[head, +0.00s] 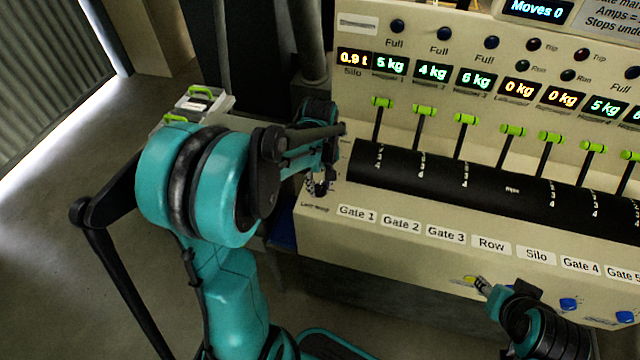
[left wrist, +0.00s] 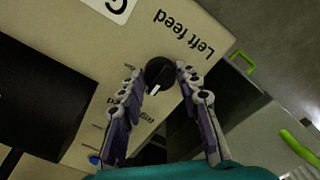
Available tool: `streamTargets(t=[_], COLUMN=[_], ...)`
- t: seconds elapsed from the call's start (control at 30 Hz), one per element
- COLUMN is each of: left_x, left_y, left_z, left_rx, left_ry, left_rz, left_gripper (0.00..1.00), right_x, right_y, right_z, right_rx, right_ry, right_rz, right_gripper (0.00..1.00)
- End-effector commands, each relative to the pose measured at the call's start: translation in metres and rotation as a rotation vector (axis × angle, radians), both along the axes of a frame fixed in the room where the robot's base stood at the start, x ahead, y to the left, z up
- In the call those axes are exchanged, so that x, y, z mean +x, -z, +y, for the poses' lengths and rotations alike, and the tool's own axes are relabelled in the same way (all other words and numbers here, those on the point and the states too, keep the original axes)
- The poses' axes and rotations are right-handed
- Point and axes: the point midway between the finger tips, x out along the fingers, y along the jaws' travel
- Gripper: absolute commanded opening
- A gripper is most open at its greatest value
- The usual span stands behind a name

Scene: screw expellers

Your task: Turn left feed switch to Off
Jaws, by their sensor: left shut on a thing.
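The left feed switch is a round black knob (left wrist: 158,72) with a white pointer mark, on the cream panel beside the upside-down "Left feed" label (left wrist: 187,32) in the left wrist view. The pointer mark faces the lower side of that picture. My left gripper (left wrist: 165,85) is shut on the knob, with one finger on each side. In the head view my left gripper (head: 319,184) is at the panel's left end, and my arm hides most of the knob. My right gripper (head: 486,288) is low at the right, near the panel's lower front; its fingers are too small to judge.
The cream control panel (head: 410,262) carries several green-topped levers (head: 422,112) in a black curved cover and lit displays (head: 433,72). Blue buttons (head: 568,304) sit along its lower right. A pale box with green handles (head: 200,98) stands behind my left arm. Open floor lies left.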

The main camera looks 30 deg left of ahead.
Motion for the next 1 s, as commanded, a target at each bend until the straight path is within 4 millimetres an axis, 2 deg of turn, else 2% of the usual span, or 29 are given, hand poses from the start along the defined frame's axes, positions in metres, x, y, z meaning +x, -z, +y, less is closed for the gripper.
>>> streamTargets(t=[0.03, 0.07, 0.1, 0.13, 0.4, 0.53, 0.67, 1.0], left_x=[-0.001, -0.001, -0.001, -0.001, 0.0, 0.0, -0.001, -0.001], left_y=[0.001, 0.001, 0.001, 0.001, 0.0, -0.007, -0.028, -0.099], left_z=[-0.001, -0.001, -0.001, 0.0, 0.0, 0.0, 0.0, 0.0], left_rx=[-0.001, -0.001, -0.001, -0.001, 0.0, 0.0, 0.0, 0.0], left_ry=[0.0, 0.0, 0.0, 0.0, 0.001, 0.001, 0.001, 0.0], left_rz=[0.002, 0.002, 0.002, 0.002, 0.001, 0.0, 0.0, 0.001], left_gripper=[0.04, 0.38, 0.49, 0.55, 0.55, 0.55, 0.55, 0.55], right_x=[0.0, 0.0, 0.0, 0.0, 0.0, 0.0, 0.0, 0.0], right_y=[0.0, 0.0, 0.0, 0.0, 0.0, 0.0, 0.0, 0.0], right_z=[0.0, 0.0, 0.0, 0.0, 0.0, 0.0, 0.0, 0.0], right_rx=[0.0, 0.0, 0.0, 0.0, 0.0, 0.0, 0.0, 0.0], right_ry=[0.0, 0.0, 0.0, 0.0, 0.0, 0.0, 0.0, 0.0], right_rz=[0.0, 0.0, 0.0, 0.0, 0.0, 0.0, 0.0, 0.0], right_gripper=[0.4, 0.4, 0.4, 0.4, 0.4, 0.4, 0.4, 0.4])
